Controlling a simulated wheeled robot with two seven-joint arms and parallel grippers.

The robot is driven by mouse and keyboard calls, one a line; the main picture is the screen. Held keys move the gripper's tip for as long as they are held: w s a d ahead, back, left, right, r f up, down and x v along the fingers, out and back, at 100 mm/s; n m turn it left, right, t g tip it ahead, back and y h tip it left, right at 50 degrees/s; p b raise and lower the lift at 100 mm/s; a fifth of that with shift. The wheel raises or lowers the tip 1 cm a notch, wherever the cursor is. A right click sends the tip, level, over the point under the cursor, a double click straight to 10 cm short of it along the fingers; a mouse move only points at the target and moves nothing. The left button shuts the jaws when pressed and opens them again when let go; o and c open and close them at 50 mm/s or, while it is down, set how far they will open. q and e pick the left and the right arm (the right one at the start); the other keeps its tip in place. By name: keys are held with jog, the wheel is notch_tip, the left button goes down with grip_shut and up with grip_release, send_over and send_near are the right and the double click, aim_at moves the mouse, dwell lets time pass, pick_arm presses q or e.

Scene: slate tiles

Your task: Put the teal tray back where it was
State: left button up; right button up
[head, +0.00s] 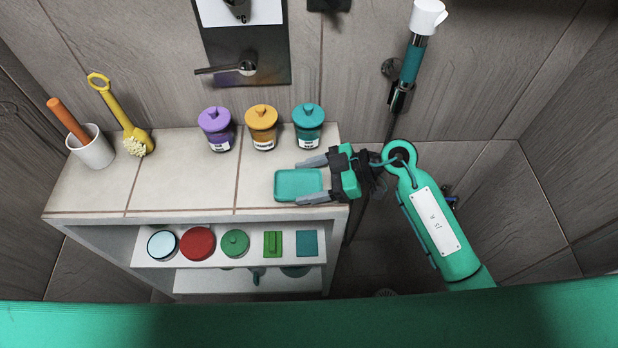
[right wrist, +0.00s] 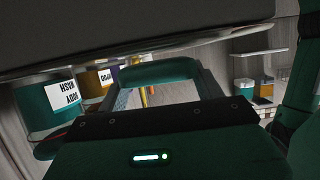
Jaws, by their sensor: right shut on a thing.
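The teal tray (head: 298,184) is a small rectangular dish at the right end of the tiled counter top, near its front edge. My right gripper (head: 312,180) comes in from the right and is shut on the tray, with one finger at its back side and one at its front side. In the right wrist view the tray (right wrist: 155,72) shows between the two fingers. Whether the tray touches the counter or is held just above it, I cannot tell. My left gripper is not in view.
Purple (head: 215,128), orange (head: 262,127) and teal (head: 308,126) lidded jars stand behind the tray. A white cup (head: 92,150) with an orange-handled tool and a yellow brush (head: 132,130) are at the left. The counter's middle (head: 185,185) is clear. The shelf below (head: 150,262) holds several items.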

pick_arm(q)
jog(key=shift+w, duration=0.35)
pick_arm(e)
jog(key=shift+f, duration=0.25)
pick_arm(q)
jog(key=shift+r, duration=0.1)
pick_arm(e)
jog(key=shift+f, duration=0.1)
jog(key=o, duration=1)
jog(key=shift+f, duration=0.1)
jog(key=shift+c, duration=0.2)
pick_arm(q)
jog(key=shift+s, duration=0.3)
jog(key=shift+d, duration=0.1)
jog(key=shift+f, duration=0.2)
pick_arm(e)
jog(key=shift+d+r, duration=0.3)
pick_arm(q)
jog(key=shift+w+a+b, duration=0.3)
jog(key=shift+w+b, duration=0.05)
pick_arm(e)
jog(key=v, duration=1.1)
jog(key=shift+d, duration=0.2)
